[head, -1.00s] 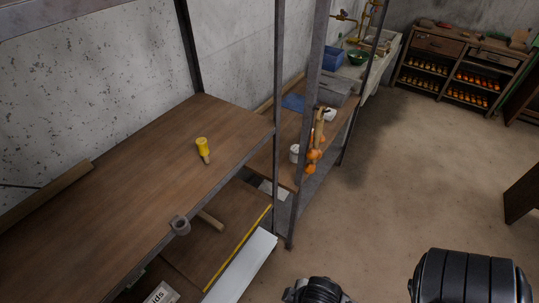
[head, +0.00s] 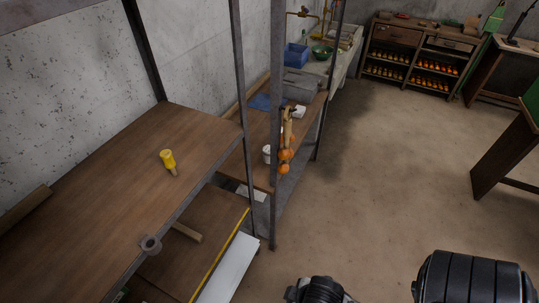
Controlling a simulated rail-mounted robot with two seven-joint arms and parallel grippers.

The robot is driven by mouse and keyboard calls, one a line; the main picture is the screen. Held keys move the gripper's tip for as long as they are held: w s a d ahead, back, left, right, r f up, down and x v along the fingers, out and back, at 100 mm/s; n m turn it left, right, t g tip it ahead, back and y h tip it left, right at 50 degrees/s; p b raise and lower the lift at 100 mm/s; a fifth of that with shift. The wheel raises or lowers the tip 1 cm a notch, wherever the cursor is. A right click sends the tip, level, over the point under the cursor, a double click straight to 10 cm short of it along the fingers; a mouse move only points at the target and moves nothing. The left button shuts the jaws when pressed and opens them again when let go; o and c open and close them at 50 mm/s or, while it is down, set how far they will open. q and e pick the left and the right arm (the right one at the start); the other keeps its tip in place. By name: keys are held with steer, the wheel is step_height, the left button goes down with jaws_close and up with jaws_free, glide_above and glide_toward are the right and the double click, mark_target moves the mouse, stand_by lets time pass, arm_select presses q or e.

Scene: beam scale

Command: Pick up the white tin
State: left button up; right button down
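A small white cylindrical container (head: 267,153), which looks like the white tin, stands on the wooden bench (head: 258,130) beyond the shelf posts. It is small in the head view, and a metal post stands just to its right. Orange round things and a wooden piece hang beside it. Dark parts of my own arms show at the bottom edge, well apart from the container. No gripper fingers can be made out.
A wooden shelf unit (head: 120,190) with metal posts stands at the left, with a yellow-handled tool (head: 168,161) on its top board. A blue bin (head: 296,54) and a grey box (head: 300,84) are farther back. The concrete floor (head: 390,170) at the right is clear.

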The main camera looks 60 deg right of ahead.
arm_select(q)
steer(key=o, duration=0.9)
steer(key=shift+d, duration=0.2)
steer(key=o, duration=0.8)
steer(key=shift+a, duration=0.2)
steer(key=shift+o, duration=0.2)
